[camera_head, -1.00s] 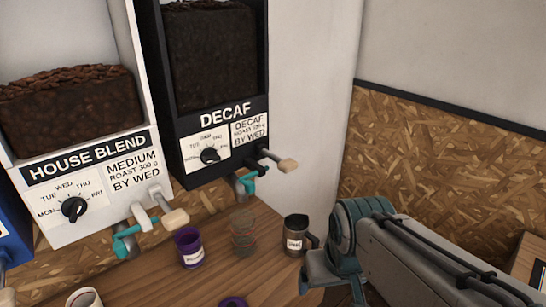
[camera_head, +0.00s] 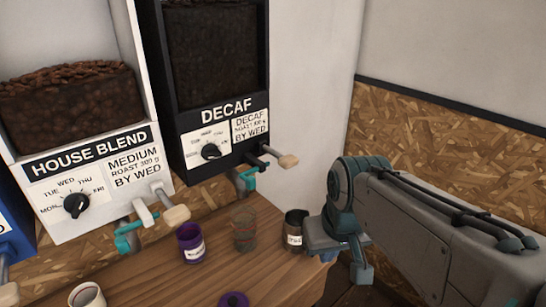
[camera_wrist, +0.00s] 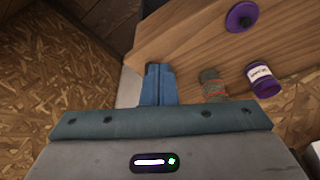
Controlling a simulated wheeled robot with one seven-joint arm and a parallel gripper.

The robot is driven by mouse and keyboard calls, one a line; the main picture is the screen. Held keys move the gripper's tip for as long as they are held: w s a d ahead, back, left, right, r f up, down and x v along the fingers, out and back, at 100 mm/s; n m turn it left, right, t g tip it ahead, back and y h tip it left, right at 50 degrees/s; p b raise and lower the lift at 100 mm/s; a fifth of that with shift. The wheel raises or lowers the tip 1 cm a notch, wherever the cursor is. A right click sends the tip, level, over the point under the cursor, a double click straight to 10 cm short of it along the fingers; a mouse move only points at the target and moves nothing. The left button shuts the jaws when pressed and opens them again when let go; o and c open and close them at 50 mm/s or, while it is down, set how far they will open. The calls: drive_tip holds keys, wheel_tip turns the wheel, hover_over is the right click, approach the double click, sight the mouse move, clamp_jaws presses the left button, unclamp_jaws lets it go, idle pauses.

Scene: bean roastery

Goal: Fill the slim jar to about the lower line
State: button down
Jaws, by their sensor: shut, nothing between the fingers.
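The slim jar (camera_head: 245,235) is a clear glass standing upright on the wooden counter, with faint reddish and greenish bands around it. It stands in front of the black DECAF dispenser (camera_head: 223,150), below and near its teal spout (camera_head: 246,181). No beans can be made out in it. In the wrist view the slim jar (camera_wrist: 213,85) is just right of my gripper (camera_wrist: 158,72), apart from it. My gripper's blue fingers are together and empty.
A white HOUSE BLEND dispenser (camera_head: 95,172) with a teal spout stands to the left. A purple labelled container (camera_head: 190,243) is left of the jar. A purple lid (camera_head: 233,299) and a pale mug (camera_head: 87,296) are nearer. A chipboard wall is at right.

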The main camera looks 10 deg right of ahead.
drive_tip(key=w+a+r+n+p, duration=0.1)
drive_tip(key=w+r+n, duration=0.2)
drive_tip(key=w+r, duration=0.6)
drive_tip(key=w+a+r+n+y+p, duration=0.1)
drive_tip(key=w+r+n, duration=0.2)
drive_tip(key=w+r, duration=0.6)
wheel_tip(320, 180, up, 6)
drive_tip(key=shift+a+r+y+p, duration=0.2)
drive_tip(key=shift+a+y+p, duration=0.05)
drive_tip(key=shift+y+p, duration=0.05)
drive_tip(key=shift+f, duration=0.1)
approach(286, 158)
drive_tip(key=x, duration=0.5)
drive_tip(key=shift+w, duration=0.2)
drive_tip(key=shift+f, duration=0.75)
drive_tip(key=shift+a+f, duration=0.1)
drive_tip(key=shift+f, duration=0.05)
